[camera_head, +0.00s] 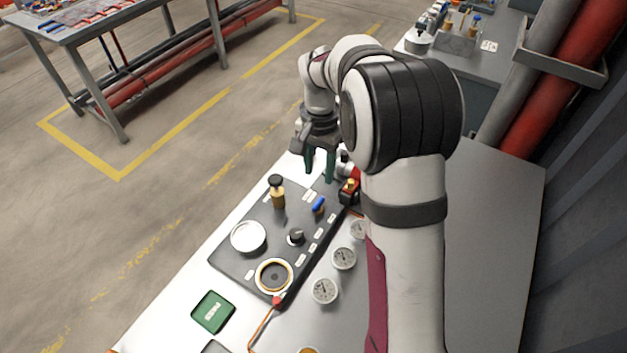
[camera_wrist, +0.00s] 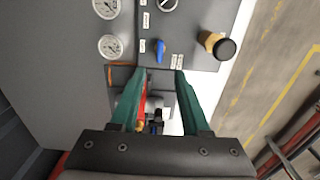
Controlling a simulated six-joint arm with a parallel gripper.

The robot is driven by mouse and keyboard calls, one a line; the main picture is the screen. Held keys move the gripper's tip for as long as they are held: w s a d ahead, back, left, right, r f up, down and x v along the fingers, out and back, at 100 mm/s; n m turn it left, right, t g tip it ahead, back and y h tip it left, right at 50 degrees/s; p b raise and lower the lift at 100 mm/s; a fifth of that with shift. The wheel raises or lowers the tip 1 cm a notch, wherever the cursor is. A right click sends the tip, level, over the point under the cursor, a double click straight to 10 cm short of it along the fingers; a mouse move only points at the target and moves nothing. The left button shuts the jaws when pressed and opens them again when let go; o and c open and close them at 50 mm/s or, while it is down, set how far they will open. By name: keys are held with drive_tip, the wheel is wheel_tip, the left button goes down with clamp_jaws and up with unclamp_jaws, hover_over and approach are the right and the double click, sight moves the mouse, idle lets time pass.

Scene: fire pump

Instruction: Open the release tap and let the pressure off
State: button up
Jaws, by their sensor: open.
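A small tap with a blue handle (camera_head: 318,205) stands on the dark panel (camera_head: 228,262); I take it for the release tap. It also shows in the wrist view (camera_wrist: 160,49), just beyond the fingertips, its blue lever lying roughly along the picture's vertical. My gripper (camera_head: 320,176) has green fingers, spread apart and empty. In the head view it hangs above the far end of the panel, behind the blue tap. In the wrist view the gripper (camera_wrist: 161,74) points towards the tap without touching it. Small labels sit beside the tap, too small to read.
A brass fitting with a black knob (camera_head: 277,190) stands left of the tap. A black dial (camera_head: 296,237), white round cap (camera_head: 248,237) and ringed opening (camera_head: 274,276) are nearer. Several gauges (camera_head: 344,258) line the right. A red-and-yellow part (camera_head: 349,190) sits close to my gripper.

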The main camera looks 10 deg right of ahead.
sight(318, 202)
wheel_tip(318, 202, down, 11)
drive_tip(key=shift+r, duration=0.15)
clamp_jaws()
